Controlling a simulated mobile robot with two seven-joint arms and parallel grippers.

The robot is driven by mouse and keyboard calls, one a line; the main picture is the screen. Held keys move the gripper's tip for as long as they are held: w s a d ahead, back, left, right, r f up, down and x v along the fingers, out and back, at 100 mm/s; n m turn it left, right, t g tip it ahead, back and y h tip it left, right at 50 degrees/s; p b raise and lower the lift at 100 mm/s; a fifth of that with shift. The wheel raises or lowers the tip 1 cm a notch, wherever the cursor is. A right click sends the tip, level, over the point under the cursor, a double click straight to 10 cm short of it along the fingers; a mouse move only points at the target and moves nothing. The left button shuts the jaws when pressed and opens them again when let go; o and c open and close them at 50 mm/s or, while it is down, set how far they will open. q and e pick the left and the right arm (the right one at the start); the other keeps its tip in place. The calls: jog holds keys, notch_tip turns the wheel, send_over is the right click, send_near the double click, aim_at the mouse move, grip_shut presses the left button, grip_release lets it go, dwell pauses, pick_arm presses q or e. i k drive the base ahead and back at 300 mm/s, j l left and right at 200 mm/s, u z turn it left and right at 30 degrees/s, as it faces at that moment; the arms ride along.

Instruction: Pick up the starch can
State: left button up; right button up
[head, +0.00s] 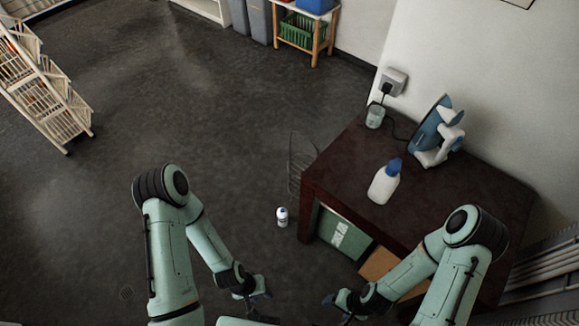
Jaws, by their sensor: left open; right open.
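A small white can (282,217) with a dark band stands on the floor left of the table; it looks like the starch can, but its label is too small to read. A larger white bottle (383,184) with a blue cap stands on the dark table. My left gripper (258,296) is open at the bottom of the head view, below the small can in the picture and apart from it. My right gripper (334,301) is open to its right, in front of the table. Both grippers look empty.
The dark table (335,165) also carries an iron (432,135) and a clear cup (375,116). A green box (341,240) and a cardboard box (378,265) sit under it. A wire basket (302,160) stands beside it. The floor to the left is clear up to a rack (45,85).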

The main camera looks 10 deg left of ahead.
aim_at(282, 218)
jog(key=i+j+z, duration=0.1)
jog(key=i+j, duration=0.25)
jog(key=j, duration=0.3)
jog(key=i+j+z, duration=0.15)
jog(key=j, duration=0.2)
jog(key=i+j+z, duration=0.1)
jog(key=j, duration=0.25)
jog(key=i+j+z, duration=0.1)
jog(key=i+j, duration=0.15)
jog(key=j, duration=0.15)
jog(key=i+j, duration=0.15)
jog(key=j, duration=0.2)
jog(key=i+j+z, duration=0.15)
jog(key=j, duration=0.25)
